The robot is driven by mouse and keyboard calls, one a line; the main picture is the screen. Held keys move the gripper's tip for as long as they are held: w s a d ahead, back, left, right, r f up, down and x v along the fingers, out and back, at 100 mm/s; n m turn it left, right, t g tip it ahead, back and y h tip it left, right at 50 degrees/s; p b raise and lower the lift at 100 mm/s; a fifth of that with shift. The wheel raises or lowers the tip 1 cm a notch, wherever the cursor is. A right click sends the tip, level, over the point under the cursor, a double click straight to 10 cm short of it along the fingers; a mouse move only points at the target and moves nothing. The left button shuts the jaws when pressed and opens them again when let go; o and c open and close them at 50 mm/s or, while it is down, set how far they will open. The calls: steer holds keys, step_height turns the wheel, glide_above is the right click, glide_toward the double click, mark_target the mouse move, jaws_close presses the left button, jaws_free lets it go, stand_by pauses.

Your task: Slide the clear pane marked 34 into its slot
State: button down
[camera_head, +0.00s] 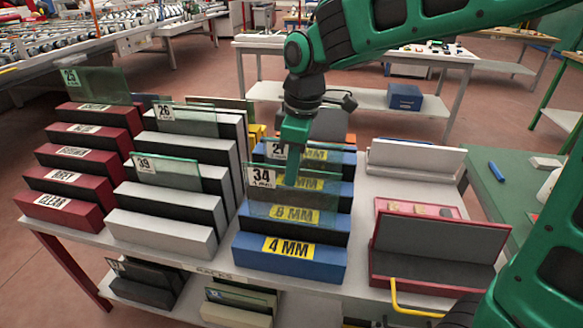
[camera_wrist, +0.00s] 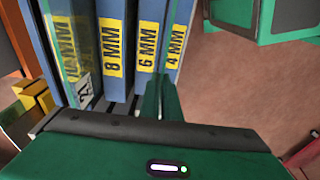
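The clear greenish pane marked 34 (camera_head: 262,200) stands roughly upright at the blue stepped rack (camera_head: 287,266). It is in front of the 6 MM face, just behind the 4 MM step, and the 6 MM label shows tinted through it. I cannot tell how deep its lower edge sits in the gap. My gripper (camera_head: 293,178) is above it with its fingers closed over its upper edge. In the wrist view, the fingers (camera_wrist: 163,90) are close together on the pane, which shows nearly edge-on between the 6 MM and 4 MM labels.
A pane marked 21 (camera_head: 276,150) stands farther back in the blue rack. A grey rack (camera_head: 160,233) holds panes 39 (camera_head: 165,170) and 26 (camera_head: 185,119). A red rack (camera_head: 58,211) holds pane 25 (camera_head: 98,85). A red case (camera_head: 433,285) and a white rack (camera_head: 415,158) stand at right.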

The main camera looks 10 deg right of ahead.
mark_target(292, 211)
steer(key=shift+f, duration=5.8)
steer(key=shift+f, duration=0.35)
steer(key=c, duration=1.9)
jaws_free()
steer(key=r, duration=0.7)
steer(key=d+r, duration=0.1)
steer(key=r, duration=0.2)
steer(key=shift+s+r, duration=0.3)
steer(key=shift+r, duration=0.05)
